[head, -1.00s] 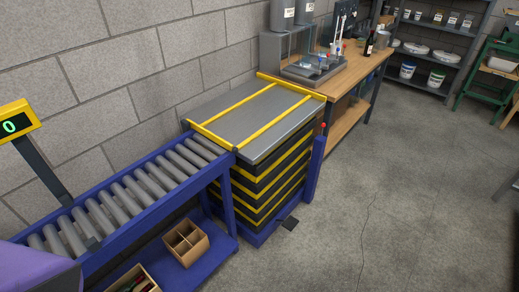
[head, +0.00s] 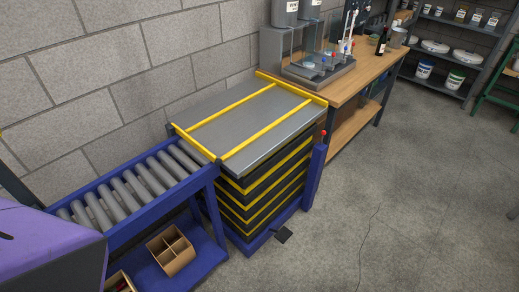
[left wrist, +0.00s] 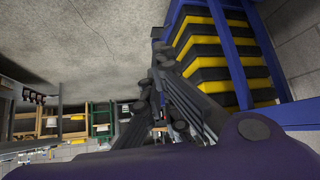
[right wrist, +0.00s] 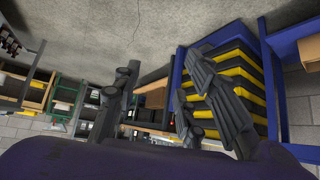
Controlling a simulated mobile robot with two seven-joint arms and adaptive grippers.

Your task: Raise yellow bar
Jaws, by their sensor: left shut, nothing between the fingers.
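Yellow bars lie on the grey top of a lift table (head: 232,112) in the head view. One yellow bar (head: 193,143) runs along the edge facing the roller conveyor, another yellow bar (head: 292,88) along the edge facing the workbench, and two yellow strips join them. I cannot tell which bar the task means. Neither gripper shows in the head view. My left gripper (left wrist: 152,84) is shut and empty in the left wrist view, beside the table's black-and-yellow bellows (left wrist: 210,55). My right gripper (right wrist: 157,82) is open and empty in the right wrist view, apart from the bars.
The blue roller conveyor (head: 212,182) meets the table's near end, with a divided cardboard box (head: 171,251) on its lower shelf. A blue post with a red knob (head: 315,172) and a dark pedal (head: 284,235) are at the table's right. A wooden workbench (head: 350,87) adjoins behind. Floor at right is clear.

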